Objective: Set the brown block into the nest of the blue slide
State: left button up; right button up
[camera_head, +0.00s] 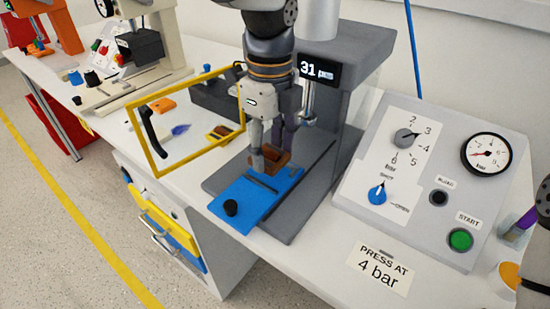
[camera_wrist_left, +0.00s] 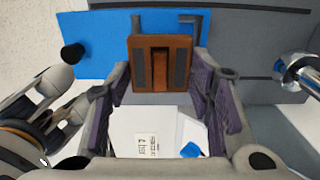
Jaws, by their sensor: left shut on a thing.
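My left gripper (camera_head: 270,148) is shut on the brown block (camera_wrist_left: 160,62), with one finger on each side of it. The block has a groove down its face and dark side strips. In the head view the block (camera_head: 277,157) shows partly behind a finger, at the back of the blue slide (camera_head: 240,193). The slide also shows in the wrist view (camera_wrist_left: 100,38), with dark nest bars (camera_wrist_left: 190,19) just beyond the block. The block looks held over the slide's edge; I cannot tell whether it touches. My right gripper's fingers do not show.
The grey press (camera_head: 345,100) stands close behind the slide, its metal ram (camera_wrist_left: 298,70) at the right of the wrist view. A black knob (camera_head: 231,207) rises from the slide's front. A yellow frame (camera_head: 150,155) stands left. The control panel (camera_head: 420,165) is right.

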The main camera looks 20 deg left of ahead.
aim_at(273, 162)
pick_arm(q)
jog(key=shift+w+f, duration=0.2)
jog(key=shift+f, duration=0.7)
jog(key=shift+w+f, duration=0.2)
jog(key=shift+f, duration=0.7)
jog(key=shift+f, duration=0.15)
jog(key=o, duration=1.2)
jog(key=shift+c, duration=0.2)
notch_tip(273, 162, up, 8)
jog(key=shift+f, duration=0.1)
